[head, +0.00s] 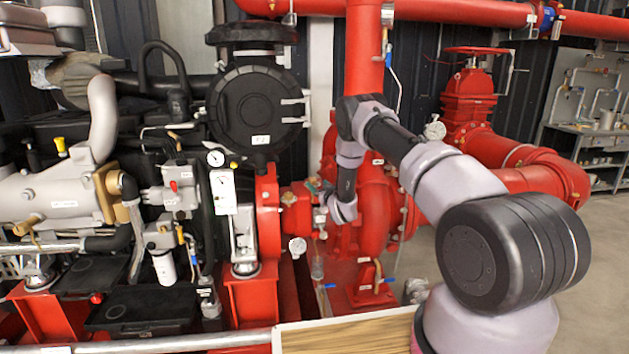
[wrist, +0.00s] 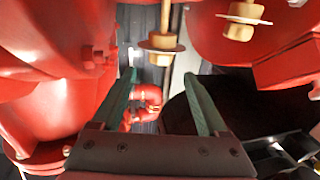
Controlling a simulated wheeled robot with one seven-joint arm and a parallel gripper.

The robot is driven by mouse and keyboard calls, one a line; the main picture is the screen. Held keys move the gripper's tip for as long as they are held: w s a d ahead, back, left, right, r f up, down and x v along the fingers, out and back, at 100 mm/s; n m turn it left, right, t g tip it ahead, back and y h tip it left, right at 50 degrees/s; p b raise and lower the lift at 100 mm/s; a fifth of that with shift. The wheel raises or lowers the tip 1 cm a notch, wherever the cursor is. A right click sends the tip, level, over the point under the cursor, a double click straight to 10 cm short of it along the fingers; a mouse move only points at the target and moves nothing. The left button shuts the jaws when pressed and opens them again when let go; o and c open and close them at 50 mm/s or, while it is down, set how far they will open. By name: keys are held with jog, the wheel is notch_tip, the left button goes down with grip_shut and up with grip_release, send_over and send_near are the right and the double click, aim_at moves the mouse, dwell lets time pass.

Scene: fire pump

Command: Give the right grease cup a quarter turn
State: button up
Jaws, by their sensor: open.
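Two brass-coloured cups with round flanges show in the wrist view: one at the top centre (wrist: 160,48) and another at the upper right (wrist: 238,30). As pictured there, the right one is nearer the top edge. I cannot tell which of them the task calls the right grease cup. My gripper (wrist: 160,74) is open, with its two green fingers apart and nothing between them. The centre cup appears just beyond the fingertips, in line with the gap. Contact is not visible. In the head view my arm reaches to the red pump (head: 375,215); the cups cannot be made out there.
A wooden-topped surface (head: 345,336) lies in front.

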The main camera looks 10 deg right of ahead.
aim_at(313, 180)
jog(key=x, duration=0.7)
jog(key=shift+w, duration=0.35)
jog(key=shift+a, duration=0.1)
grip_shut()
